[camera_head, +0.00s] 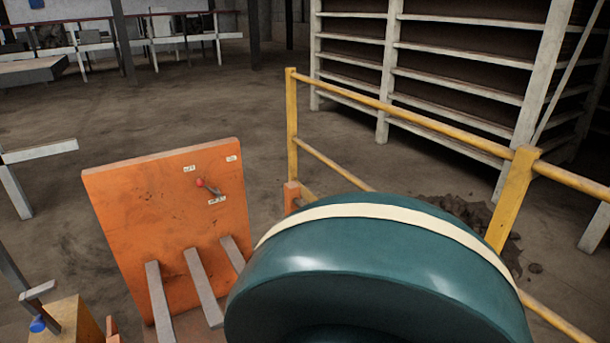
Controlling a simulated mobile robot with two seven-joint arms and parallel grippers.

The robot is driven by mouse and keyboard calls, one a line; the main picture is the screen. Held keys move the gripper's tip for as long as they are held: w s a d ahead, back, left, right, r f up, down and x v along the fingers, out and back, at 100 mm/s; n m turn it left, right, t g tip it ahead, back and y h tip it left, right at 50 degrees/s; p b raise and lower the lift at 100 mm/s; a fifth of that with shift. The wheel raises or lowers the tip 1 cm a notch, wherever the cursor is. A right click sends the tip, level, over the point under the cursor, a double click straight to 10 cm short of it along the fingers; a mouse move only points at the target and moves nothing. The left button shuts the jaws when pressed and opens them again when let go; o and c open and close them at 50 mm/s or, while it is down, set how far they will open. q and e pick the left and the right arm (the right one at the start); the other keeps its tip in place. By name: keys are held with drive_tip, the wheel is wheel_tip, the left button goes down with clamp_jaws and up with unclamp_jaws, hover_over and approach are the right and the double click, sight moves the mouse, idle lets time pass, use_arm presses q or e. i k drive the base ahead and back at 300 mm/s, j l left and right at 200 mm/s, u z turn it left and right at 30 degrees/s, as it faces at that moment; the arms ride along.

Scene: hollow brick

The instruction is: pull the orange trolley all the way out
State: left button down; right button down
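A scuffed orange upright panel (165,222) stands left of centre. It carries a small lever with a red knob (201,183) and small white labels. Several grey bars (200,285) slope down from its near face toward the bottom edge. It is the largest orange thing in view, but I cannot tell whether it is the whole trolley or part of it. Its lower part is out of frame or hidden by a large teal rounded shape with a cream band at the lower middle. Neither of my grippers is in view.
A yellow railing (400,112) runs from behind the panel to the right edge. Tall grey shelves (460,70) stand behind it. A wooden box (75,322) with a grey bar and blue knob is at lower left. Bare floor (200,110) lies behind the panel.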

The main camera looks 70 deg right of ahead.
sight(179, 249)
drive_tip(key=z, duration=1.95)
